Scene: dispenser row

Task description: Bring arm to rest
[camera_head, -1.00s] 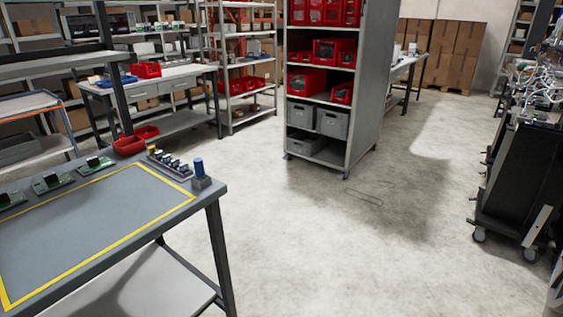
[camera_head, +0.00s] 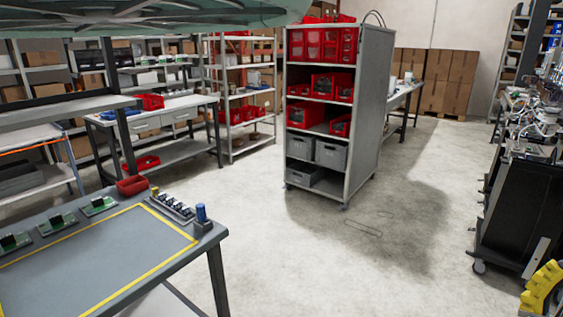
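My gripper is not in view. A large pale green rounded shape (camera_head: 150,14) cuts across the top left edge, close to the camera. I cannot tell whether it is part of my arm. The grey workbench (camera_head: 100,262) at the lower left has an empty area inside a yellow outline. Along its back edge lie several green circuit boards (camera_head: 57,222), a dark rack with small parts (camera_head: 171,206) and a blue-topped cylinder (camera_head: 202,214) on a grey block.
A grey shelf unit (camera_head: 367,110) with red and grey bins stands mid-floor. A black cart (camera_head: 508,215) with tangled cables stands at the right, with a yellow toothed part (camera_head: 541,290) below it. The concrete floor (camera_head: 330,270) between is clear.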

